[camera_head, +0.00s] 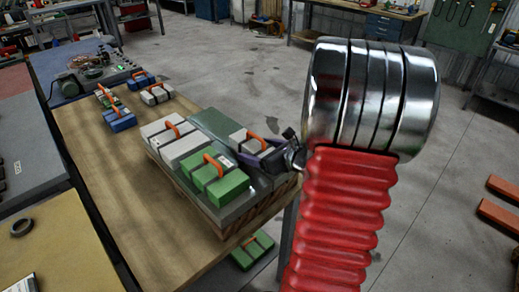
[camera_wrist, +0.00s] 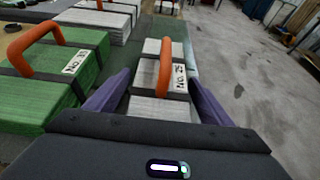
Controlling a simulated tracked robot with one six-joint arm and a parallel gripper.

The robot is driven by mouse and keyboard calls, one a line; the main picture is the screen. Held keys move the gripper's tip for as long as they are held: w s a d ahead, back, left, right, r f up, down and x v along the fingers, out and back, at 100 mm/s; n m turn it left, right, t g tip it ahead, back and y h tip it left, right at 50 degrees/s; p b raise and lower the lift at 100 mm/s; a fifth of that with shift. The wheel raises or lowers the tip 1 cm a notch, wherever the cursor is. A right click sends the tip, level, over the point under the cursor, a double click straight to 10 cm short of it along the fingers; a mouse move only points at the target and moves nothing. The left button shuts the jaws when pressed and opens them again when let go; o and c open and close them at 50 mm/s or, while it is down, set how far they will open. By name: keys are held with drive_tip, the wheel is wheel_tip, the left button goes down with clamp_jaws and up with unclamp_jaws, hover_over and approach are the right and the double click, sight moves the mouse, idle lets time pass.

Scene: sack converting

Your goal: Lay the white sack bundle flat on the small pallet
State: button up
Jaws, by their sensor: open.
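The white sack bundle (camera_head: 240,143), with an orange handle and dark straps, lies level with its handle up at the right side of the small pallet (camera_head: 215,122), which has a grey-green top and a wooden base. In the wrist view the white bundle (camera_wrist: 160,108) sits between my gripper's purple fingers, its label facing up. My gripper (camera_head: 262,155) is open around the bundle, one finger along each side. I cannot tell whether the fingers touch it. The bundle's near end is hidden by my gripper's body.
On the same pallet, green bundles (camera_head: 216,178) lie beside it and white bundles (camera_head: 172,143) lie to the left. Blue bundles (camera_head: 122,121) and more white ones lie on the wooden table (camera_head: 100,160). Another green bundle (camera_head: 252,250) lies below the table edge.

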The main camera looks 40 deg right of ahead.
drive_tip(key=shift+s+r, duration=0.3)
drive_tip(key=shift+s, duration=0.15)
drive_tip(key=v, duration=1.1)
idle(0.4)
